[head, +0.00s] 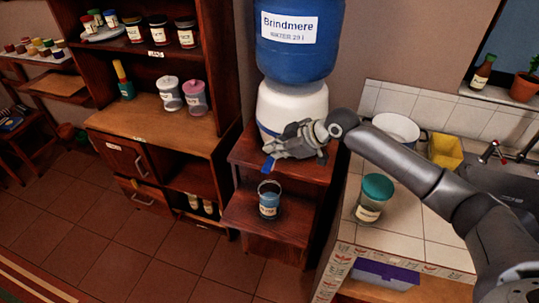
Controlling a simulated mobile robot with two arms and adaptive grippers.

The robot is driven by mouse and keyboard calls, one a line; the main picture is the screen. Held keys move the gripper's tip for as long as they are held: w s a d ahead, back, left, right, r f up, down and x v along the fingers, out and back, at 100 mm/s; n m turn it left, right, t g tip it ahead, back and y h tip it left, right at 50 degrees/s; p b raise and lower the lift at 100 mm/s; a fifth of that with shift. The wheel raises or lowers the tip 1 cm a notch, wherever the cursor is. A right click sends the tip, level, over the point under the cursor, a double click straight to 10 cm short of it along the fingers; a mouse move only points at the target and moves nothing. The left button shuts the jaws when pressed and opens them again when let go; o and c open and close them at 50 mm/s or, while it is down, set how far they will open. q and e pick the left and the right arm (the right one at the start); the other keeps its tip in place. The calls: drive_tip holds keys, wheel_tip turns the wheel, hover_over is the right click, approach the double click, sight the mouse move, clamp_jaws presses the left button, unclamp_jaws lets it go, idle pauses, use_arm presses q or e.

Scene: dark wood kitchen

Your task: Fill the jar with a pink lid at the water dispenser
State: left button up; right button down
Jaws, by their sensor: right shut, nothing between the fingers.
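The water dispenser has a blue bottle (300,55) on a white base (291,106), on a dark wooden stand. My right gripper (276,149) is shut and empty, at the front of the white base, just above a blue tap part (268,164). Whether it touches the tap, I cannot tell. An open jar (269,200) with blue contents and a label stands upright on the stand's lower step, below the tap. A jar with a pink lid (195,98) stands on the cabinet counter at the left. My left gripper is out of view.
A white-lidded jar (169,94) stands beside the pink-lidded one. A teal-lidded jar (373,199) stands on the tiled counter (415,215) at the right, with a white pot (394,131) and yellow container (446,150) behind. The floor (150,245) at front left is clear.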

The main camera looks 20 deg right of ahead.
drive_tip(key=b+v, duration=0.1)
drive_tip(key=v, duration=0.5)
drive_tip(key=shift+d+r+b, duration=0.35)
drive_tip(key=shift+w, duration=0.15)
